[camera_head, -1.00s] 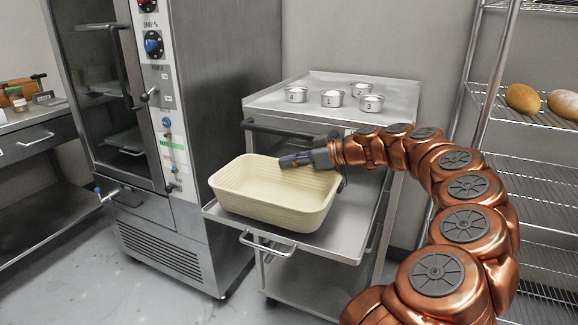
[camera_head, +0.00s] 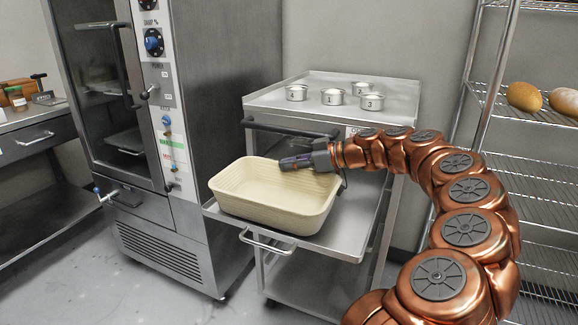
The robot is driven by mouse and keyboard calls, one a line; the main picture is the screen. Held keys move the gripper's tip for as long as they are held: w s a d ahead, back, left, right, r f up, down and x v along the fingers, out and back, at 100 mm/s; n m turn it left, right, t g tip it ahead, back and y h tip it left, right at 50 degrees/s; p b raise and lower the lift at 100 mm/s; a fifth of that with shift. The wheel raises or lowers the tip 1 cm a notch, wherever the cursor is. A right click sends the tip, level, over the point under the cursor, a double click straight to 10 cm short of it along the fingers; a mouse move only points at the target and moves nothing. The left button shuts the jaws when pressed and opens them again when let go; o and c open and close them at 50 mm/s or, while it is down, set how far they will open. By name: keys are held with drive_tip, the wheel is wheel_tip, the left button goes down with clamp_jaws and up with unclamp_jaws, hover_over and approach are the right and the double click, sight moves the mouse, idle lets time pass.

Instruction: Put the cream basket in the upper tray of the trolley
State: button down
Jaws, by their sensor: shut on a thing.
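The cream basket (camera_head: 268,214) is an empty, rectangular, ribbed tub, upright over the left part of the trolley's upper tray (camera_head: 338,238). Its base appears to rest on the tray, though I cannot tell for certain that it touches. My gripper (camera_head: 294,163) reaches in from the right and is shut on the basket's far rim. The fingertips show at the inner side of that rim. The lower tray (camera_head: 300,284) of the trolley shows below, partly hidden.
Behind the trolley stands a metal unit whose top (camera_head: 265,99) holds several small numbered tins (camera_head: 333,97). A tall oven (camera_head: 215,130) stands close on the left. A wire rack (camera_head: 530,170) with bread loaves (camera_head: 524,96) is at the right. Floor at front left is clear.

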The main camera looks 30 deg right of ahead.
drive_tip(key=shift+a+f, duration=0.1)
drive_tip(key=shift+f, duration=0.55)
drive_tip(key=c, duration=1.3)
unclamp_jaws()
drive_tip(key=shift+f, duration=0.25)
drive_tip(key=shift+s+a, duration=0.1)
drive_tip(key=shift+r+p, duration=0.6)
drive_tip(key=shift+p, duration=0.2)
drive_tip(key=v, duration=1.2)
drive_tip(key=shift+d+r, duration=0.3)
drive_tip(key=shift+r, duration=0.15)
